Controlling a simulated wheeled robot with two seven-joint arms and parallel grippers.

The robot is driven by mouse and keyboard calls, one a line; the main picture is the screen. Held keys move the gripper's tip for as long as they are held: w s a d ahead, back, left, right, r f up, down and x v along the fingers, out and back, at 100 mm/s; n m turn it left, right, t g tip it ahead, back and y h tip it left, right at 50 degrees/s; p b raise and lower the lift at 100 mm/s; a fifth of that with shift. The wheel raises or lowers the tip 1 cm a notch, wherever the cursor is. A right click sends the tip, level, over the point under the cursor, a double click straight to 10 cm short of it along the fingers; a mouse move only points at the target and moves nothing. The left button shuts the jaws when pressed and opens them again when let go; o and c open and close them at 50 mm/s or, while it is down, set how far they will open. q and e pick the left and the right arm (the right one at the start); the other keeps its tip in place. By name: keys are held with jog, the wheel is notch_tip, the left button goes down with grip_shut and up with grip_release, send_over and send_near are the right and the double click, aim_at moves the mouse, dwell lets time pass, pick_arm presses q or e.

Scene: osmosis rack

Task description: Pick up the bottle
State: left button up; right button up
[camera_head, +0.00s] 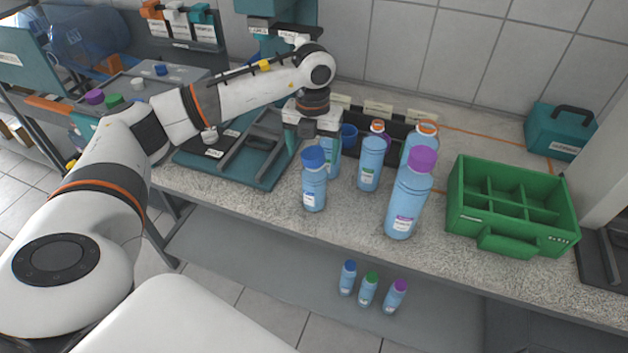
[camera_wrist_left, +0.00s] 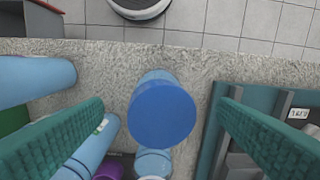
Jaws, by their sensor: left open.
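Several light-blue bottles stand upright on the speckled counter. A blue-capped bottle (camera_head: 314,187) is nearest my left gripper (camera_head: 312,142), which points down from above and behind it. In the left wrist view the blue cap (camera_wrist_left: 162,113) lies between the two open green ridged fingers, with a gap on each side. The gripper holds nothing. A larger purple-capped bottle (camera_head: 407,204) and an orange-ringed bottle (camera_head: 369,163) stand to the right. Another orange-topped bottle (camera_head: 420,141) stands behind the purple-capped one. The right gripper is not in view.
A green divided crate (camera_head: 478,242) stands at the right of the counter (camera_head: 270,208). A teal-framed tray (camera_head: 205,168) lies left of the bottles. Small capped bottles (camera_head: 368,289) stand on the lower shelf. A teal box (camera_head: 556,138) is at the back right.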

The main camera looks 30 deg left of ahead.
aim_at(314, 183)
pick_arm(q)
jog(key=f, duration=0.2)
jog(key=f+p, duration=0.2)
jog(key=f, duration=0.1)
jog(key=shift+w+f, duration=0.3)
jog(key=shift+w, duration=0.1)
jog(key=shift+f, duration=0.2)
jog(key=c, duration=1.4)
jog(key=shift+c, duration=1.2)
